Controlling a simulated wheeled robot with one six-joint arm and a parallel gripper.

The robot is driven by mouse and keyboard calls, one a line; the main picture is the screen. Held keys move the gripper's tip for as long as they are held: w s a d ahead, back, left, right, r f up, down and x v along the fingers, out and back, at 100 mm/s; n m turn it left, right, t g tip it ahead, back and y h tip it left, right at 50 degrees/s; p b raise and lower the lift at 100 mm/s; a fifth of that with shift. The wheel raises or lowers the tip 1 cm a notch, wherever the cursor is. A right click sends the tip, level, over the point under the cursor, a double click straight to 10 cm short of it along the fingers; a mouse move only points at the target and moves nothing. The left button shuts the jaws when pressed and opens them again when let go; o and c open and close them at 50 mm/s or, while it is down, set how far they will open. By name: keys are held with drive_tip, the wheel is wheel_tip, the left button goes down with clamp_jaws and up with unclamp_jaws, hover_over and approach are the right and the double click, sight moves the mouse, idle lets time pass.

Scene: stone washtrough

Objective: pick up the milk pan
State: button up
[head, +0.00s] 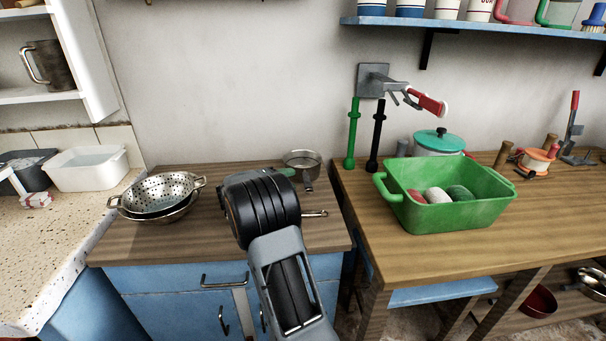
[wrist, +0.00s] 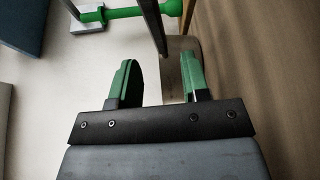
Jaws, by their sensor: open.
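A small round steel pan (head: 302,158), which looks like the milk pan, stands at the back right of the wooden cabinet top (head: 232,240). Its short handle points toward the front. My gripper (wrist: 160,78) is open, its two green fingers apart with nothing clearly held between them. In the head view my arm hides most of the gripper; a green fingertip shows just left of the pan. In the wrist view a grey-brown surface shows beside the right finger; I cannot tell what it is.
A steel colander (head: 160,190) sits in a bowl at left. A thin metal handle (head: 315,213) sticks out from behind my arm; its owner is hidden. At right are green and black upright posts (head: 353,135) and a green tub (head: 450,210) with balls.

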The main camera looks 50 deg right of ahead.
sight(305, 177)
drive_tip(key=shift+s+d+f, duration=0.1)
drive_tip(key=shift+s+d, duration=0.1)
drive_tip(key=shift+d, duration=0.35)
drive_tip(key=shift+x, duration=3.15)
drive_tip(key=shift+c, duration=0.4)
clamp_jaws()
